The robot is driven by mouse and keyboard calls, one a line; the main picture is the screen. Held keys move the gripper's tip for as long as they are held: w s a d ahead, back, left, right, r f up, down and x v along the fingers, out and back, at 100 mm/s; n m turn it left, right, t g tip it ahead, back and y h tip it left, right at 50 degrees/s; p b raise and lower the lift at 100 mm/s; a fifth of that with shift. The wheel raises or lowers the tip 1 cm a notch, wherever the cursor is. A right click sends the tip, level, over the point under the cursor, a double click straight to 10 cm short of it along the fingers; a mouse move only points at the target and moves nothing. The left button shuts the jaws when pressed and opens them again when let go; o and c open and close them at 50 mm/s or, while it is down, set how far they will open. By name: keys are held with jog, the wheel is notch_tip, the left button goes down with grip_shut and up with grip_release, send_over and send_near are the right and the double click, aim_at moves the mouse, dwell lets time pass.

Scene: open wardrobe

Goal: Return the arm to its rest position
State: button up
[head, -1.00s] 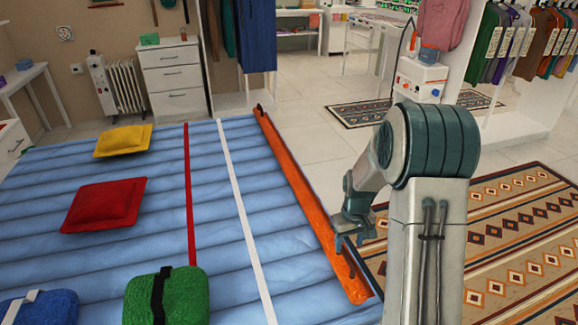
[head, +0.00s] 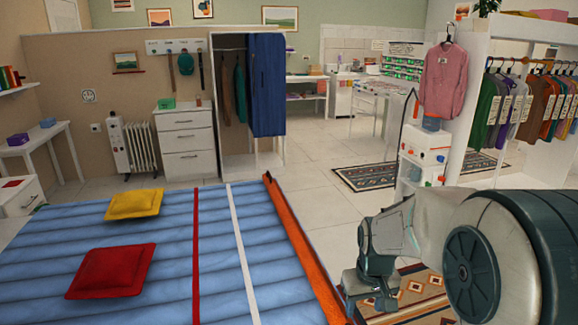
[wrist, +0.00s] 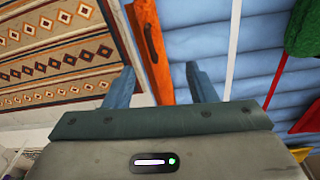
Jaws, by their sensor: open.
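My gripper (head: 368,303) hangs at the lower right in the head view, just right of the bed's orange edge, with my arm folded in front of the camera. In the wrist view my gripper (wrist: 160,82) has its two blue-grey fingers spread wide apart with nothing between them. Beyond the fingers, the wrist view shows the orange edge strip (wrist: 152,50) with a dark handle-like piece on it. Nothing is held.
The blue bed (head: 130,270) fills the lower left, with a yellow cushion (head: 134,204) and a red cushion (head: 111,270). An open wardrobe (head: 228,120), a white drawer unit (head: 186,140) and a clothes rack (head: 520,95) stand behind. Tiled floor (head: 310,195) is clear between.

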jog(key=s+a+r+m+t+p, duration=0.1)
jog(key=s+r+p, duration=0.3)
jog(key=s+r, duration=0.8)
jog(key=shift+s+a+m+t+p, duration=0.3)
jog(key=shift+s+a+m+p, duration=0.15)
jog(key=shift+s, duration=1.05)
jog(key=shift+r, duration=0.1)
